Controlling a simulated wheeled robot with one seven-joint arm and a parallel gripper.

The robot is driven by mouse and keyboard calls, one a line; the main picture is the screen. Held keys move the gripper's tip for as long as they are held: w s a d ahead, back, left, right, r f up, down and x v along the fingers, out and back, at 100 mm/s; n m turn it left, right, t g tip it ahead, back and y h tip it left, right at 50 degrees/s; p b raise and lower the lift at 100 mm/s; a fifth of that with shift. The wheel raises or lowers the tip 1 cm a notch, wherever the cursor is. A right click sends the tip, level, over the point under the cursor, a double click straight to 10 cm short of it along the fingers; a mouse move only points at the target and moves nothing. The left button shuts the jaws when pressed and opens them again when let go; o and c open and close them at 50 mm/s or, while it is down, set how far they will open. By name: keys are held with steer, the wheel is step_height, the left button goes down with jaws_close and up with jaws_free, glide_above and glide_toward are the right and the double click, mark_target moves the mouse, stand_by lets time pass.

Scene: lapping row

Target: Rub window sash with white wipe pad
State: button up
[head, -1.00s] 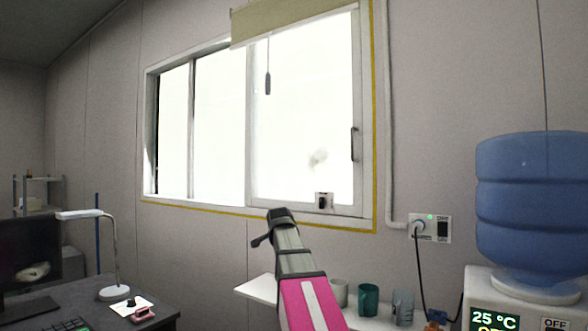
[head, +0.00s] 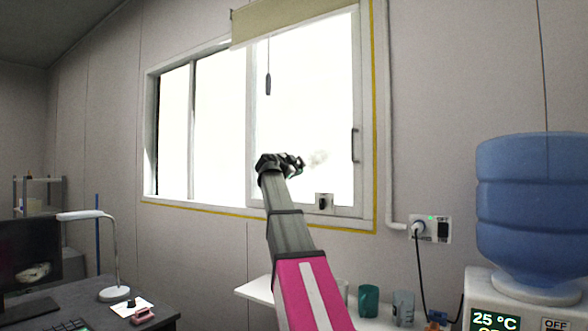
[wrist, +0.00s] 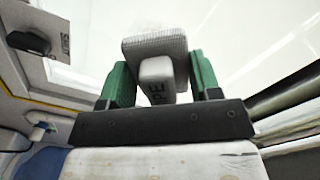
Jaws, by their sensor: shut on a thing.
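The window sash (head: 357,100) is the right-hand framed pane, very bright, with a dark handle on its right stile. A grey smudge (head: 318,158) shows on its glass. My gripper (head: 290,165) is raised in front of the lower part of this pane, just left of the smudge. In the wrist view, its green fingers (wrist: 158,82) are shut on the handle of the white wipe pad (wrist: 150,46). The pad's textured head points toward the bright glass. I cannot tell whether it touches the glass. In the head view my gripper hides the pad.
A small plate with a dark knob (head: 324,203) sits at the sash's lower edge. A blind (head: 290,22) and its pull cord (head: 268,82) hang above. Below are a shelf (head: 258,291) with cups, a desk lamp (head: 113,250) at left and a water dispenser (head: 530,210) at right.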

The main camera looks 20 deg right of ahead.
mark_target(308, 162)
steer(key=shift+x, duration=2.9)
steer(key=shift+x, duration=1.05)
steer(key=shift+s+d, duration=1.15)
steer(key=shift+s, duration=0.3)
steer(key=shift+s+d, duration=1.15)
steer(key=shift+s, duration=0.3)
steer(key=shift+s+d, duration=1.2)
steer(key=shift+s, duration=0.2)
steer(key=shift+a+r, duration=0.1)
steer(key=shift+r, duration=0.7)
steer(key=shift+w+a, duration=1.15)
steer(key=shift+w, duration=0.3)
steer(key=shift+w+a, duration=1.15)
steer(key=shift+w, duration=0.35)
steer(key=shift+w+a, duration=0.5)
steer(key=shift+w, duration=0.2)
steer(key=shift+w+a, duration=0.5)
steer(key=shift+w, duration=0.25)
steer(key=shift+r, duration=0.15)
